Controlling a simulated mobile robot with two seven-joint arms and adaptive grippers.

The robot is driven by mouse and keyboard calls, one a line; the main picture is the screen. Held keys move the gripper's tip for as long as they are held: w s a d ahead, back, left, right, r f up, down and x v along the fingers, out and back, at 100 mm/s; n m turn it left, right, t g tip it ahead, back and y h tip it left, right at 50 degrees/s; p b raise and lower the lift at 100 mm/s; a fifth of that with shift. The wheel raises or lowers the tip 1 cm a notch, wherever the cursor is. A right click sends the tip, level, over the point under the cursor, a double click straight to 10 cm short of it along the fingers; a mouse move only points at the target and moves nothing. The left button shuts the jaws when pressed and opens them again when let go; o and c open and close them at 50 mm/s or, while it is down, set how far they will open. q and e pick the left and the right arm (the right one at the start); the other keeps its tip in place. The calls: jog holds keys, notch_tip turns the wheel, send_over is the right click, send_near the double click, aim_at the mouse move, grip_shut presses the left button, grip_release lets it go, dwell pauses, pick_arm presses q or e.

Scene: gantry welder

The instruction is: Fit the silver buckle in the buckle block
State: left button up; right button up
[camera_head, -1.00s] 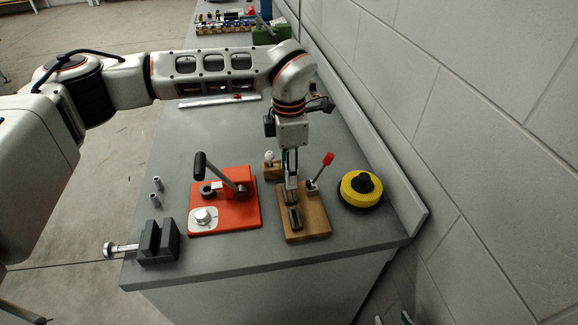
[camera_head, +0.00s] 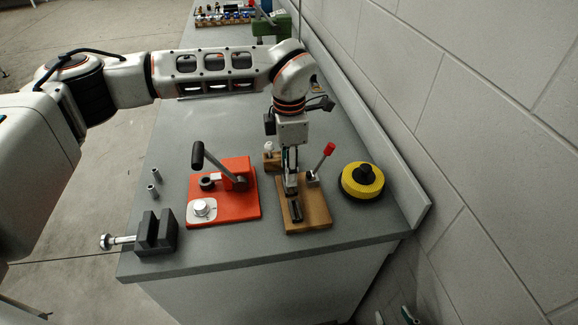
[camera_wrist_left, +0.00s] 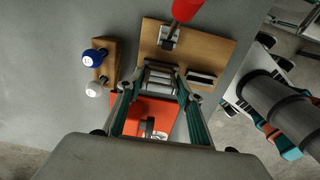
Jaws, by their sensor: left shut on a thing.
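The buckle block is a wooden block (camera_head: 318,213) near the bench's front right corner; it also shows in the wrist view (camera_wrist_left: 215,50). It carries a red-handled lever (camera_head: 322,160) and a dark slotted piece (camera_head: 296,212), which shows in the wrist view (camera_wrist_left: 201,78). My left gripper (camera_head: 291,190) points down over the block, beside the slotted piece. In the wrist view its fingers (camera_wrist_left: 160,82) are shut on the silver buckle (camera_wrist_left: 160,74), a ridged metal piece. Its underside is hidden, so I cannot tell whether it touches the block. My right gripper is out of view.
A red plate with a black-handled lever (camera_head: 238,205) lies left of the block. A small wooden stand with knobs (camera_head: 271,160) is behind. A yellow and black disc (camera_head: 362,181) stands to the right. A dark vise (camera_head: 156,232) is front left. A wall bounds the right.

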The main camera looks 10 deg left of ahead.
pick_arm(q)
jog(key=shift+f+b, duration=0.45)
jog(key=shift+f, duration=0.6)
dwell(0.5)
jog(key=o, duration=1.2)
notch_tip(320, 180, up, 11)
jog(key=shift+f, duration=0.15)
jog(key=shift+r, duration=0.65)
